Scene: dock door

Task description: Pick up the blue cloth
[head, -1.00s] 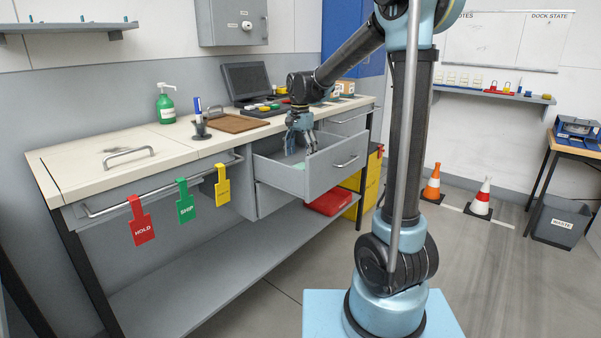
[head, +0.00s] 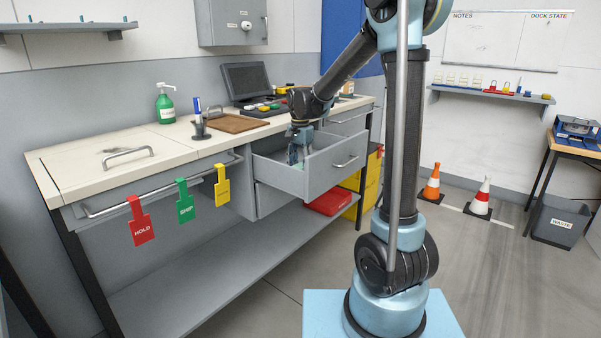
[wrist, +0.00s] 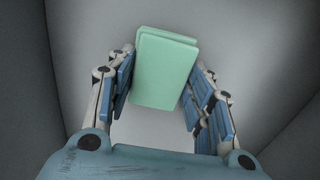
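A folded mint-green cloth-like block (wrist: 165,70) lies on the grey floor of the open drawer (head: 318,172), seen in the wrist view. I see no cloth that is plainly blue. My gripper (wrist: 163,90) is open, with one finger on each side of the green piece. The left finger is close to its edge; whether it touches I cannot tell. A small gap shows at the right finger. In the head view my gripper (head: 296,152) reaches down into the drawer, and its fingertips are partly hidden by the drawer front.
The drawer walls stand close around my gripper. The bench top (head: 165,147) above holds a green pump bottle (head: 165,104), a brown board (head: 232,123) and a dark screen (head: 246,80). Red, green and yellow tags hang on the front rail. A red bin (head: 328,202) is below.

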